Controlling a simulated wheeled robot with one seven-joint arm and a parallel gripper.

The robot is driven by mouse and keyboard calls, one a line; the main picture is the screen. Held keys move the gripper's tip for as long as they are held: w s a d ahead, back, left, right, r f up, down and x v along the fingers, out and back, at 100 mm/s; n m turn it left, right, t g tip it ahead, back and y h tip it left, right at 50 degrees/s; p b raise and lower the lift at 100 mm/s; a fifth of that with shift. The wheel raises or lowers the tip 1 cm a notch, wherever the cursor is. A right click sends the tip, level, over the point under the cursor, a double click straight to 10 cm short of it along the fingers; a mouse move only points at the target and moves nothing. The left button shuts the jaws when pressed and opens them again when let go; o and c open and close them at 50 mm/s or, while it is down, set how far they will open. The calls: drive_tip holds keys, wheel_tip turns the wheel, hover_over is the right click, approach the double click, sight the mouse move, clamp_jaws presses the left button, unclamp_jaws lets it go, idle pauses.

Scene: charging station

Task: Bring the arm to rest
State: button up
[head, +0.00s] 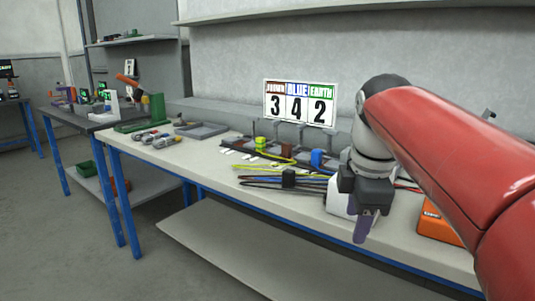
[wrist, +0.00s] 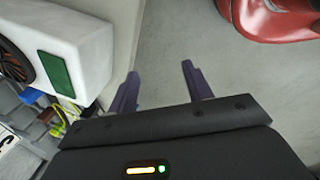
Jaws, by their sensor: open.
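My red arm (head: 450,150) reaches in from the right in the head view and bends down at the grey wrist. My gripper (head: 362,228) hangs over the front edge of the workbench (head: 180,160), fingers pointing down. In the wrist view my gripper (wrist: 160,85) shows two purple fingers spread apart with nothing between them. Grey floor lies beyond the fingertips. A white box (wrist: 85,50) with a green patch stands to the left of the fingers. In the head view this white box (head: 338,198) is partly hidden behind my gripper.
Cables (head: 265,182) and connectors lie on the bench left of my gripper. An orange box (head: 437,226) stands to its right, partly behind my arm. Below the bench is a shelf (head: 250,262). Open floor lies in front.

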drive_tip(key=s+f+m+t, duration=0.3)
drive_tip(key=s+f+m, duration=1)
drive_tip(key=f+m, duration=0.3)
drive_tip(key=shift+s+m, duration=0.4)
drive_tip(key=shift+m, duration=0.1)
drive_tip(key=shift+f, duration=0.1)
